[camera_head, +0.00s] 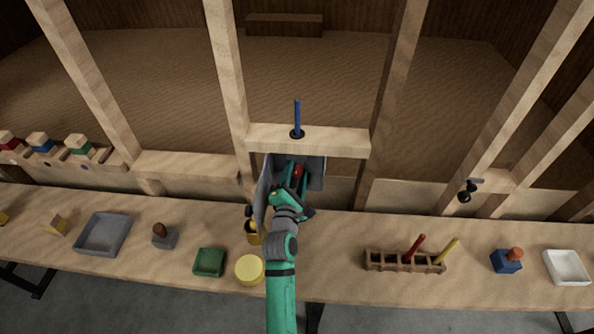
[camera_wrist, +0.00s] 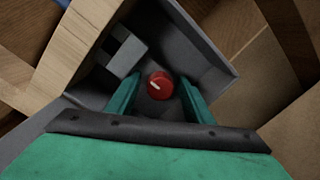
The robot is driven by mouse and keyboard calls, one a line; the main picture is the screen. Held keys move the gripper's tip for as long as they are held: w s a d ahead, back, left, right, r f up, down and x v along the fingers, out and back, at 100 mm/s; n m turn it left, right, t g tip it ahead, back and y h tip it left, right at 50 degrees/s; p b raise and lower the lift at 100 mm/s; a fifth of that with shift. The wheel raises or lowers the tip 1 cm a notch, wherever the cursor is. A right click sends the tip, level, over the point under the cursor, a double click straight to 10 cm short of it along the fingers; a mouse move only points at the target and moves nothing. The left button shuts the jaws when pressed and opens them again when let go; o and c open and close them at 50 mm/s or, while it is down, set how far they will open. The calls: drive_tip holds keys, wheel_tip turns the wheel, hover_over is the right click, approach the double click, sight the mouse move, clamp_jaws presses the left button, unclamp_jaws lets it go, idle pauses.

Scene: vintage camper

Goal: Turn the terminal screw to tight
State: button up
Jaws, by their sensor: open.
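A round red knob with a white mark, which looks like the terminal screw (camera_wrist: 159,85), sits inside a grey open box (camera_wrist: 205,50) in the wrist view. In the head view the red screw (camera_head: 298,171) shows in the grey box (camera_head: 316,172), mounted below a wooden crossbeam. My gripper (camera_wrist: 158,97) is open, with one teal finger on each side of the screw. I cannot tell whether the fingers touch it. In the head view my gripper (camera_head: 291,188) reaches into the box and partly hides its inside. The white mark points to the upper left in the wrist view.
A grey block (camera_wrist: 126,52) sits inside the box beside the screw. The box's open door (camera_head: 262,193) stands left of my arm. A blue rod (camera_head: 297,116) rises from the crossbeam (camera_head: 340,141). A yellow round thing (camera_head: 249,269) and a wooden rack (camera_head: 405,262) are on the bench.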

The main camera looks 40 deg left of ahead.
drive_tip(key=shift+w+a, duration=0.1)
drive_tip(key=shift+w, duration=0.1)
